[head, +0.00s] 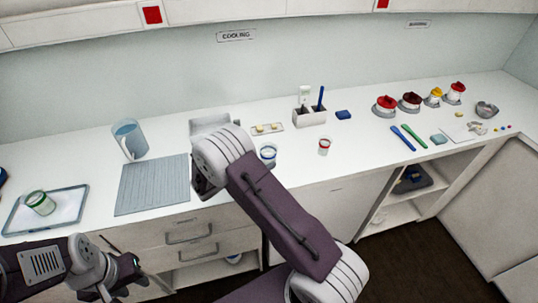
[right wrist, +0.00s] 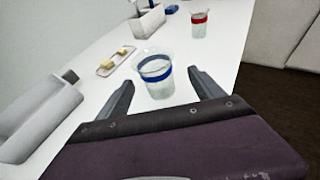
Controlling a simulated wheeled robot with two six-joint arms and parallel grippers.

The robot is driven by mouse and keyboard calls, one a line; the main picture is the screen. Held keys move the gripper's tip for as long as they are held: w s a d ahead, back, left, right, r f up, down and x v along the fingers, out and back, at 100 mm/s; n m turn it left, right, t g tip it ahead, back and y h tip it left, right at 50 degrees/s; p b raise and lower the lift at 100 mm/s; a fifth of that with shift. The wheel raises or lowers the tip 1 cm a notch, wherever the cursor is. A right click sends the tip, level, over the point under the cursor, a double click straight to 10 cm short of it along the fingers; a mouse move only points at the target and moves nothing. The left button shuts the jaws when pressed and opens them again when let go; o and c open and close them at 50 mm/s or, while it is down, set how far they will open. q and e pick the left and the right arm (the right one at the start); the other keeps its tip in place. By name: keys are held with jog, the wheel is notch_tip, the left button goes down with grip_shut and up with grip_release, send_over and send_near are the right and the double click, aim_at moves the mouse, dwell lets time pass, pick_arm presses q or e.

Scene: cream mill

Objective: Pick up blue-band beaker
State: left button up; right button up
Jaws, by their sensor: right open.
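The blue-band beaker (head: 268,154) is a clear cup with a blue ring, upright on the white counter. In the head view my right arm partly covers it. In the right wrist view the beaker (right wrist: 154,82) stands between the two spread fingers of my right gripper (right wrist: 160,78), near their tips. The fingers are open, with a visible gap on each side. My right gripper is hidden behind its arm in the head view. My left gripper (head: 122,283) is low at the left, in front of the drawers, away from the beaker; its jaw opening is unclear.
A red-band beaker (head: 324,146) stands to the right. Behind are a small tray (head: 267,128) with yellowish pieces and a white holder (head: 310,117). A grey device (head: 211,124) stands to the left. A ribbed mat (head: 152,185) and a tray (head: 20,217) with a green-band beaker (head: 39,202) lie further left.

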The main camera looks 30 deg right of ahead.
aim_at(273, 152)
jog(key=x, duration=0.5)
jog(key=shift+w+f, duration=0.1)
jog(key=shift+f, duration=0.05)
jog(key=p+x, duration=0.1)
jog(key=x, duration=0.2)
jog(key=shift+w+r+p, duration=0.2)
jog(key=shift+p, duration=0.2)
jog(key=shift+w+d+f, duration=0.15)
jog(key=shift+d+f, duration=0.05)
jog(key=shift+d, duration=0.05)
jog(key=shift+w+d+f, duration=0.2)
jog(key=shift+d+f, duration=0.05)
jog(key=shift+d, duration=0.1)
jog(key=shift+s+a+r, duration=0.1)
jog(key=shift+a, duration=0.05)
jog(key=c, duration=1.6)
pick_arm(q)
jog(key=shift+w+d+r, duration=0.2)
jog(key=shift+d+r, duration=0.1)
jog(key=shift+r, duration=0.25)
jog(key=shift+w+d+r, duration=0.15)
jog(key=shift+d+r, duration=0.1)
jog(key=shift+r, duration=0.25)
pick_arm(e)
jog(key=shift+o, duration=0.2)
